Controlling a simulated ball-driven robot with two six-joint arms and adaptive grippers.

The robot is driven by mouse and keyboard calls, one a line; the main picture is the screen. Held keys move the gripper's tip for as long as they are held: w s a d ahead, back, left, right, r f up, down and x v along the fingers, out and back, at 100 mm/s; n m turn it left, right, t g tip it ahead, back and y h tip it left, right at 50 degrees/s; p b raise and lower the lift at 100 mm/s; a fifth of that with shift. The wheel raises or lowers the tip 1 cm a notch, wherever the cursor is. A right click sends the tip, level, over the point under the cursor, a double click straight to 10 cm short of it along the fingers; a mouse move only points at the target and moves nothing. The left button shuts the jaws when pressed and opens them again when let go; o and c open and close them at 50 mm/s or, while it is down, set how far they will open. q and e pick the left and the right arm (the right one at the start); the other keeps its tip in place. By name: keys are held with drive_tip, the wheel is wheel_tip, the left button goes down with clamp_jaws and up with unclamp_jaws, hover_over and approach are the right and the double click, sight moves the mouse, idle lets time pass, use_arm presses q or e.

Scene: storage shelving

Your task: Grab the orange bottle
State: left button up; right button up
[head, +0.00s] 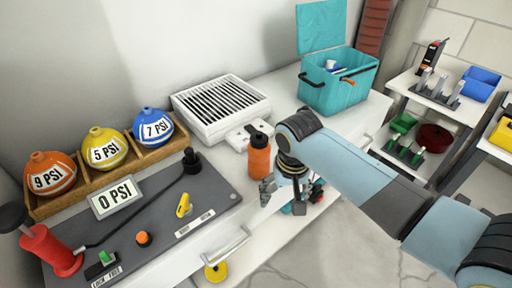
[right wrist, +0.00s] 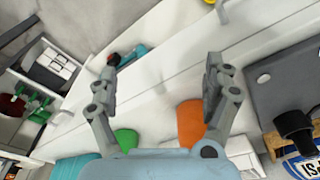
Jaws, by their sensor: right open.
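The orange bottle (head: 259,158) with a black cap stands upright on the white counter, near the right edge of the grey panel. My right gripper (head: 282,192) hangs just right of and in front of the bottle in the head view, partly hidden by its own arm. In the right wrist view the gripper (right wrist: 162,65) has its fingers spread wide with nothing held. The orange bottle (right wrist: 190,122) shows there between the fingers, close to the right finger, partly cut off by the gripper body. My left gripper is not in view.
A teal crate (head: 325,92) with an open lid stands at the back of the counter. A white vented box (head: 220,105) is behind the bottle. The grey panel (head: 150,225) with a black knob (head: 191,160) lies left. Shelves (head: 440,95) with tools stand right.

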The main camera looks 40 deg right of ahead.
sight(259, 138)
drive_tip(key=w+r+m, duration=0.2)
drive_tip(key=w+r, duration=0.1)
drive_tip(key=r, duration=0.1)
drive_tip(key=w+r+m+p, duration=0.1)
drive_tip(key=w+r+m, duration=0.1)
drive_tip(key=w+r, duration=0.2)
drive_tip(key=w+r+m+g, duration=0.1)
drive_tip(key=w+r, duration=0.3)
drive_tip(key=r, duration=0.2)
drive_tip(key=shift+w+d+r+m+y, duration=0.1)
drive_tip(key=shift+d+m+y, duration=0.2)
drive_tip(key=shift+d+m, duration=0.1)
drive_tip(key=shift+w, duration=0.3)
drive_tip(key=shift+m, duration=0.3)
wheel_tip(259, 138, down, 5)
drive_tip(key=shift+f, duration=0.2)
wheel_tip(259, 138, down, 5)
drive_tip(key=shift+s+f+b, duration=0.1)
drive_tip(key=shift+b, duration=0.3)
drive_tip(key=c, duration=1.5)
